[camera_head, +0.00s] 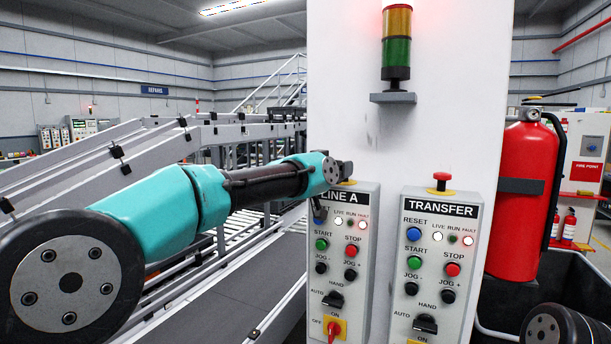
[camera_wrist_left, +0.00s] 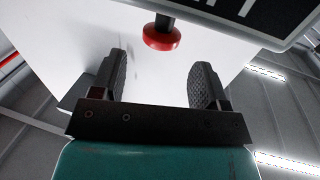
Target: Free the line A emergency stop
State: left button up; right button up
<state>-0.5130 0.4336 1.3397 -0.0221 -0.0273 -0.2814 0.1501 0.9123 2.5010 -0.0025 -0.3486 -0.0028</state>
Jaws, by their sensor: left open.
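The LINE A panel (camera_head: 345,262) is a grey control box on the white column. Its emergency stop is mostly hidden behind my left gripper (camera_head: 345,168) in the head view; part of its yellow collar shows at the box top. In the left wrist view the red mushroom head (camera_wrist_left: 162,36) shows on a dark stem, lined up with the gap between the fingers and just beyond their tips. My left gripper (camera_wrist_left: 160,72) is open and empty there, with a dark ridged pad on each side. I see no contact with the button. My right gripper is out of view.
The TRANSFER panel (camera_head: 436,265) stands just right, with its own red emergency stop (camera_head: 441,180) on a yellow collar. A stack light (camera_head: 397,45) on a grey bracket (camera_head: 393,97) hangs above. A red extinguisher (camera_head: 525,200) is at right, a conveyor (camera_head: 240,268) at left.

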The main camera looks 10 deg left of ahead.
pick_arm(q)
jog(key=v, duration=1.1)
jog(key=shift+s+a, duration=0.2)
jog(key=shift+s, duration=0.15)
jog(key=shift+f, duration=0.1)
